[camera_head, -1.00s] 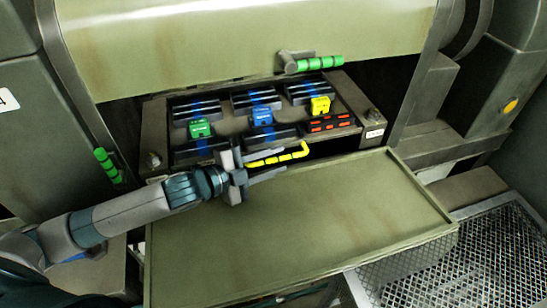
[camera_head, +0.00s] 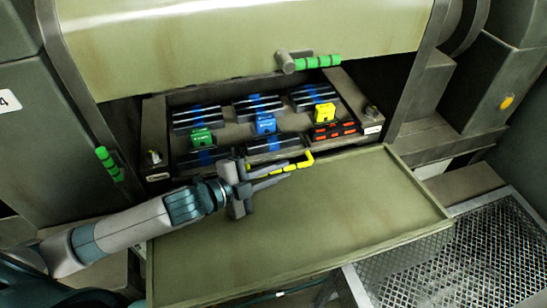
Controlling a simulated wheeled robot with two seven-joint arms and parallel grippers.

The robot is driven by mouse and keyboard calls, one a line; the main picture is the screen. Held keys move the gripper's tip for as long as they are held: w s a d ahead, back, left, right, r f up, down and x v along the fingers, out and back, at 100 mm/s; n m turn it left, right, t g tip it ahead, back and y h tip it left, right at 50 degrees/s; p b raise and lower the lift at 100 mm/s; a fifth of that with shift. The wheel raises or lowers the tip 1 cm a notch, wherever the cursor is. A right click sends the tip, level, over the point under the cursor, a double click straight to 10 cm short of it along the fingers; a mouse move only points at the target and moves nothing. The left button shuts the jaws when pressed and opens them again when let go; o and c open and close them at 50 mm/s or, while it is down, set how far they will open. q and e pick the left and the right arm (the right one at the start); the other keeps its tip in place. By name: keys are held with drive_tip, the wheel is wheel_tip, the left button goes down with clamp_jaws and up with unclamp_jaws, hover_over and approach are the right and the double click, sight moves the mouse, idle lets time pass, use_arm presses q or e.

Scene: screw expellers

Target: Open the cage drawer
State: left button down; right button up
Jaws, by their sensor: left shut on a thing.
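The cage drawer (camera_head: 222,132) is a grey frame under the machine's beige hood and is partly pulled out toward me. It holds black bars with blue bands, plus green, blue and yellow blocks. Its yellow handle (camera_head: 303,162) is at the front, just above the beige tray. My left gripper (camera_head: 265,178) reaches in from the left and is shut on the yellow handle near its left part. The gripper covers part of the handle and the drawer's front edge. My right gripper is not in view.
A flat beige tray (camera_head: 340,205) lies in front of the drawer, empty and below my left gripper. Green-gripped handles are on the hood (camera_head: 318,62) and the left side (camera_head: 108,163). A metal mesh step (camera_head: 450,260) is at the lower right.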

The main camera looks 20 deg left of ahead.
use_arm(q)
drive_tip(key=shift+s+d, duration=0.15)
drive_tip(key=shift+s, duration=0.1)
drive_tip(key=shift+w, duration=0.1)
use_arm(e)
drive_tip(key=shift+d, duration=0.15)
use_arm(q)
drive_tip(key=c, duration=1.8)
unclamp_jaws()
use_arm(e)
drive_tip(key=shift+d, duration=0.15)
